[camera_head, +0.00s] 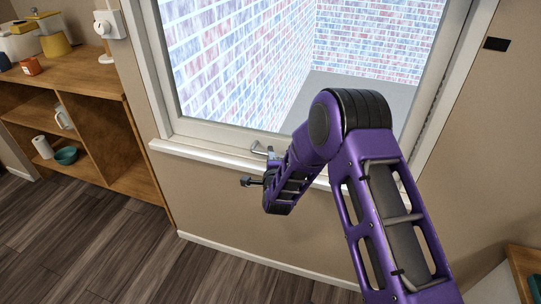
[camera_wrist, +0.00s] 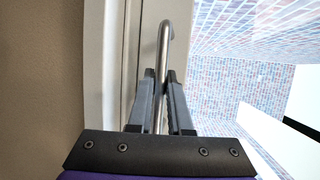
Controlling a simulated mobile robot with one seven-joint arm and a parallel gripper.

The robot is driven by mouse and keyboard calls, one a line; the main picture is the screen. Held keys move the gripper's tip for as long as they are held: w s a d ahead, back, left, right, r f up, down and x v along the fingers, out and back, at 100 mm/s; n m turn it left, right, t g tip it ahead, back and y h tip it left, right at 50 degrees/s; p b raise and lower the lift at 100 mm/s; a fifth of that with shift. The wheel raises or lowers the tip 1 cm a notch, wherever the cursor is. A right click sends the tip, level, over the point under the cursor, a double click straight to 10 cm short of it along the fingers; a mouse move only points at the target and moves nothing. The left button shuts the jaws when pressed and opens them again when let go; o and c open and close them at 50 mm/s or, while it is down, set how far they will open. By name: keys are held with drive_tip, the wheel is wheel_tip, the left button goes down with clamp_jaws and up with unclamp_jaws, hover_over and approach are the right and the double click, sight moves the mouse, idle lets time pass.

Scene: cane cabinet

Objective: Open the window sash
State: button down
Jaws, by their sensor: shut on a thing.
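The window sash (camera_head: 215,131) has a white frame around clear glass, with a brick wall seen through it. A metal handle (camera_head: 262,149) sits on its lower rail; in the wrist view the handle (camera_wrist: 165,45) is a bent silver bar on the pale frame. My gripper (camera_wrist: 160,78) has its two fingers closed on either side of this bar, with the bent end showing beyond the fingertips. In the head view my gripper (camera_head: 270,160) is at the sill, partly hidden by my purple arm. The arm also covers part of the lower sash rail.
A white sill (camera_head: 190,152) runs below the window. An open wooden shelf unit (camera_head: 130,182) stands at the left, holding jars, a cup and a teal bowl (camera_head: 66,155). A wooden furniture corner (camera_head: 525,265) shows at the lower right. The floor at the lower left is clear.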

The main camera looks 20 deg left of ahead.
drive_tip(key=p, duration=0.4)
approach(271, 86)
drive_tip(key=w+a, duration=0.1)
drive_tip(key=w+a+r, duration=0.1)
drive_tip(key=shift+w+r, duration=0.25)
drive_tip(key=shift+w, duration=0.1)
drive_tip(key=c, duration=1.1)
unclamp_jaws()
drive_tip(key=shift+o, duration=1.3)
drive_tip(key=shift+s, duration=0.1)
drive_tip(key=v, duration=1.7)
drive_tip(key=shift+f, duration=0.15)
drive_tip(key=shift+s+d, duration=0.1)
drive_tip(key=shift+s, duration=0.05)
